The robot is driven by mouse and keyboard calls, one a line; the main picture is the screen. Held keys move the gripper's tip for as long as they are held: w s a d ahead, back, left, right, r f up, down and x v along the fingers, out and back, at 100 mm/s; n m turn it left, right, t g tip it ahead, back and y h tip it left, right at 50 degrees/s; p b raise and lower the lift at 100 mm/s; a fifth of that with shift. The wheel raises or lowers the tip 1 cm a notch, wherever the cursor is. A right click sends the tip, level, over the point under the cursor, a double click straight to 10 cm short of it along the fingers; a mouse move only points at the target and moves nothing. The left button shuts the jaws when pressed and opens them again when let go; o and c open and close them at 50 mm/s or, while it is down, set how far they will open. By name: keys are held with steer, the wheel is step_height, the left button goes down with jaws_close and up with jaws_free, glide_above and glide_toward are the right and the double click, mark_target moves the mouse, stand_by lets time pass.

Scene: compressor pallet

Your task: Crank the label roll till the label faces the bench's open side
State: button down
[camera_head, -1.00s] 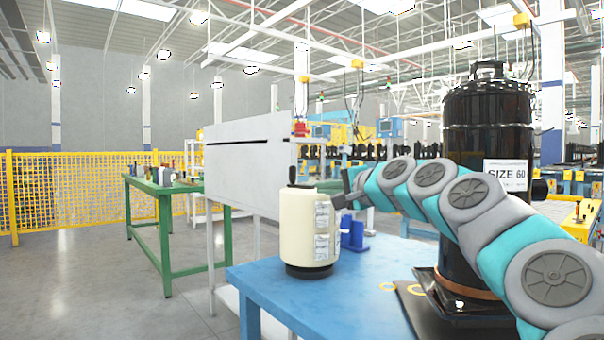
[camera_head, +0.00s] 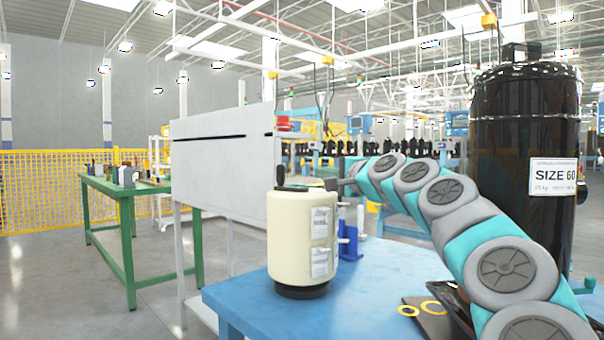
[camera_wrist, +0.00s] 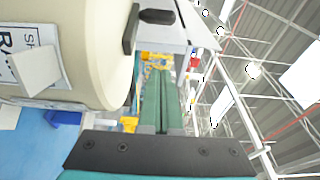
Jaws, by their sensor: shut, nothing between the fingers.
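The label roll (camera_head: 288,240) is a cream cylinder on a dark round base, upright on the blue bench (camera_head: 262,312). A white printed label (camera_head: 322,224) shows on its right side in the head view. A black crank arm with an upright knob (camera_head: 280,174) sits on its top, knob toward the left. In the wrist view the roll (camera_wrist: 85,50) fills the left, with its label (camera_wrist: 32,68) sideways and the crank knob (camera_wrist: 157,17) above. My gripper (camera_wrist: 163,75) is shut and empty, beside the roll's top edge and apart from the crank.
A large black compressor labelled SIZE 60 (camera_head: 520,130) stands at the right, behind my arm. A blue holder (camera_head: 352,242) is just right of the roll. Yellow rings (camera_head: 408,311) lie on the bench. A white panel (camera_head: 220,175) stands behind, a green table (camera_head: 130,200) at the left.

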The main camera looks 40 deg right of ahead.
steer(key=w, duration=0.3)
steer(key=w+d, duration=0.1)
steer(key=w, duration=0.5)
steer(key=shift+d, duration=0.15)
steer(key=shift+a, duration=0.55)
steer(key=shift+s+a, duration=0.25)
steer(key=shift+a, duration=0.2)
steer(key=shift+s+a, duration=0.1)
steer(key=shift+a, duration=0.85)
